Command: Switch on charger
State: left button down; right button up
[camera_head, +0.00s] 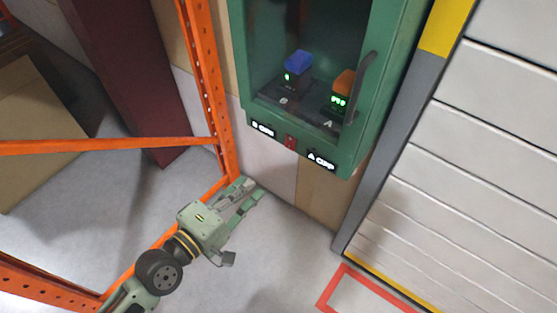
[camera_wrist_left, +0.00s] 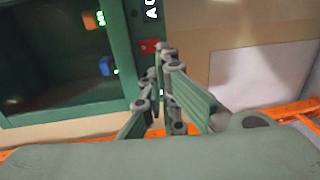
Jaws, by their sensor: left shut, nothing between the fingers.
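The charger is a green cabinet (camera_head: 240,60) on the wall with a clear front and a dark handle (camera_head: 366,75). Inside stand a blue-topped unit (camera_head: 298,61) and an orange-topped unit (camera_head: 343,85), both with green lights. A small red switch (camera_head: 291,143) sits on the lower front edge between two labels. My left gripper (camera_head: 252,188) is below and left of the switch, shut and empty. In the left wrist view the gripper (camera_wrist_left: 163,52) points toward the red switch (camera_wrist_left: 149,46); whether it touches cannot be told there. The head view shows a gap. My right gripper is out of view.
An orange rack upright (camera_head: 207,85) and crossbeam (camera_head: 110,144) stand close to my left arm. A grey slatted shutter (camera_head: 480,150) with a grey and yellow frame is on the right. The floor (camera_head: 270,255) below the cabinet is clear, with a red outline (camera_head: 335,285).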

pick_arm(q)
jog(key=shift+w, duration=0.15)
jog(key=p, duration=0.2)
send_near(290, 142)
jog(key=w+d+f, duration=0.4)
jog(key=w, duration=0.1)
jog(key=shift+w+r, duration=0.25)
jog(key=shift+w+d+f, duration=0.1)
jog(key=shift+w+d, duration=0.05)
jog(key=shift+w, duration=0.1)
jog(key=shift+f, duration=0.1)
